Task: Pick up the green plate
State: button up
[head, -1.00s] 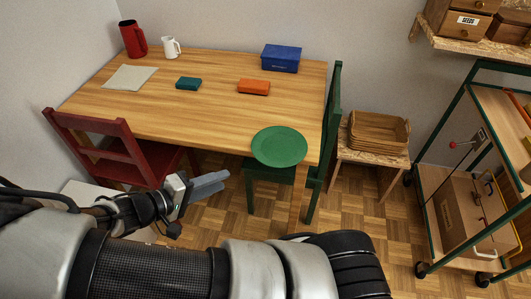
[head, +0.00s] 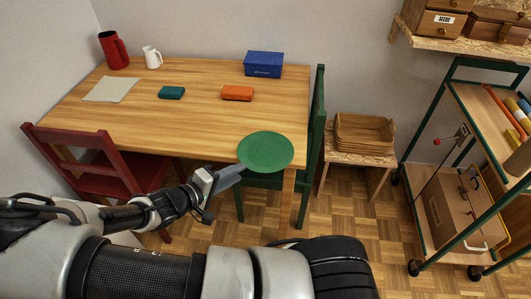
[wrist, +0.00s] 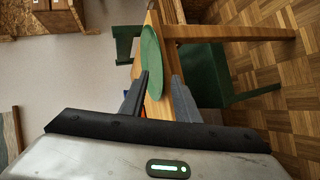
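The green plate (head: 266,152) lies flat on the front right corner of the wooden table (head: 190,105), slightly over its edge. My gripper (head: 240,168) is at the plate's near left rim in the head view. In the wrist view, the plate (wrist: 152,58) appears edge-on, and its near part shows between the two fingers of my gripper (wrist: 156,74). The fingers are apart. I cannot tell whether either finger touches the plate or the rim is truly between them.
A green chair (head: 317,110) stands at the table's right side, close to the plate. A red chair (head: 85,160) stands at the front left. An orange box (head: 237,93), a teal box (head: 171,92) and a blue box (head: 264,64) lie farther back.

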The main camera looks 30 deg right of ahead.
jog(key=x, duration=0.4)
jog(key=shift+w+f, duration=0.25)
jog(key=shift+f, duration=0.15)
grip_shut()
